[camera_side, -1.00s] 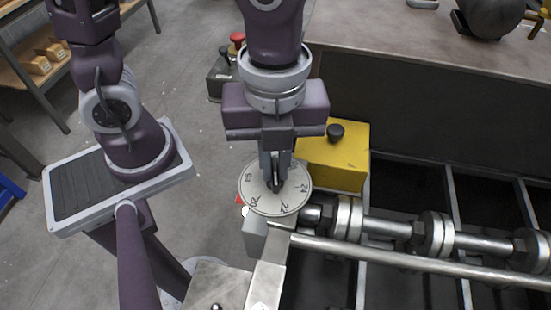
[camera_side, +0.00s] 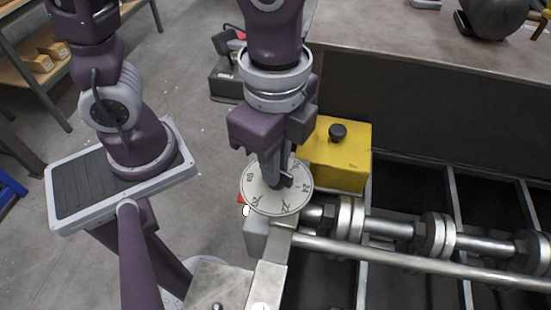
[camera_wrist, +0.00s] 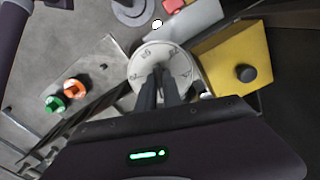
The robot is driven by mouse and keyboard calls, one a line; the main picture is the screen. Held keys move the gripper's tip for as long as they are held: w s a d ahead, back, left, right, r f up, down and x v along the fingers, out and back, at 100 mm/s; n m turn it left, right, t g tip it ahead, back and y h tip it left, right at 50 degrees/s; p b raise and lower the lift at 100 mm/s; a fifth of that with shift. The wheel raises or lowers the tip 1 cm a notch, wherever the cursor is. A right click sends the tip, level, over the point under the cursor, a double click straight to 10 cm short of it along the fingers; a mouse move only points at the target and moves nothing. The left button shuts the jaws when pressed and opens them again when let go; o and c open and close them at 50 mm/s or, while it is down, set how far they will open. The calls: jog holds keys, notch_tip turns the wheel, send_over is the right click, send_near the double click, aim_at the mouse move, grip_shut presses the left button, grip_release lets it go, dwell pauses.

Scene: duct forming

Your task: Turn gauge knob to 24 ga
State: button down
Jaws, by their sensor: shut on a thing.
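The gauge knob (camera_side: 263,201) is a round white dial with black numbers around its rim, at the left end of the roller shafts. In the side view, "24" is at its right edge and "22" at its lower front. My gripper (camera_side: 280,182) points down over the dial's middle, its fingers shut on the knob's centre grip, which they mostly hide. In the wrist view the dial (camera_wrist: 147,62) shows beyond the two dark fingers (camera_wrist: 158,80). A small red mark (camera_side: 240,198) sits at the dial's left edge.
A yellow box (camera_side: 340,160) with a black knob stands close behind and right of the dial. Steel roller shafts (camera_side: 385,228) run right from it. In the wrist view, green (camera_wrist: 55,103) and orange (camera_wrist: 75,89) buttons sit at left.

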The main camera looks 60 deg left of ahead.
jog(key=shift+n, duration=1.9)
jog(key=c, duration=1.5)
grip_release()
jog(key=shift+r, duration=0.1)
notch_tip(320, 180, up, 7)
jog(key=s+a+r+n+t, duration=0.1)
jog(key=a+r+n+t, duration=0.1)
jog(key=a+n+t, duration=0.3)
jog(key=a+n, duration=0.4)
jog(key=a, duration=0.6)
jog(key=shift+s+a+r+t, duration=0.15)
jog(key=shift+s+t, duration=0.05)
jog(key=shift+t, duration=0.1)
